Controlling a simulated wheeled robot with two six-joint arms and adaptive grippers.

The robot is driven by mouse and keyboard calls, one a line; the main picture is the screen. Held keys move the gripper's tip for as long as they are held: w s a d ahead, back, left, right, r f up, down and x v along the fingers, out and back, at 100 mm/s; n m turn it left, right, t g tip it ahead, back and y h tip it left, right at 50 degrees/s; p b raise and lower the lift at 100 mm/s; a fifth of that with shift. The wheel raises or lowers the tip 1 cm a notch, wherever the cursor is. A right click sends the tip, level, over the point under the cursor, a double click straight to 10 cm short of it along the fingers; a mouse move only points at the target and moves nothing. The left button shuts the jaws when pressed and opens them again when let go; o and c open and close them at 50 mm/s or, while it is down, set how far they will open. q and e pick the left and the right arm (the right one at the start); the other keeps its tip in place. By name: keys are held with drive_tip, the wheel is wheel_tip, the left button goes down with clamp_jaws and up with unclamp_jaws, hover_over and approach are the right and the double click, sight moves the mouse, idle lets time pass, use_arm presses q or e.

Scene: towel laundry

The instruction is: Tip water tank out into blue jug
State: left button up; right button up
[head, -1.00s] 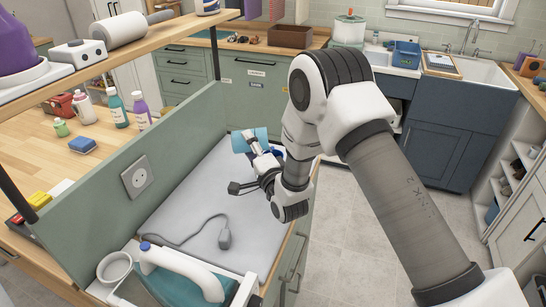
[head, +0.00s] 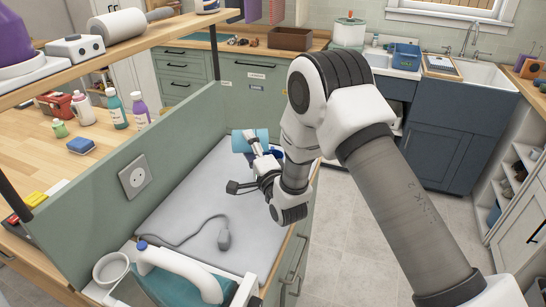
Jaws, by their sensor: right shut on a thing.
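The water tank (head: 247,137) is a light-blue, translucent piece at the far end of the grey ironing surface. My right gripper (head: 257,155) is shut on it from the near side and holds it tilted. A dark-blue thing (head: 277,153), probably the blue jug, shows just to the right, mostly hidden behind my right wrist. I cannot tell whether water is flowing or whether the tank touches the jug. My left gripper is out of view.
A white-handled teal iron (head: 180,270) and a white cup (head: 111,268) stand at the near end. A green partition (head: 100,200) with a socket borders the left.

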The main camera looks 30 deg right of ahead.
drive_tip(key=shift+d+r+m+b, duration=0.1)
drive_tip(key=shift+m+b, duration=0.4)
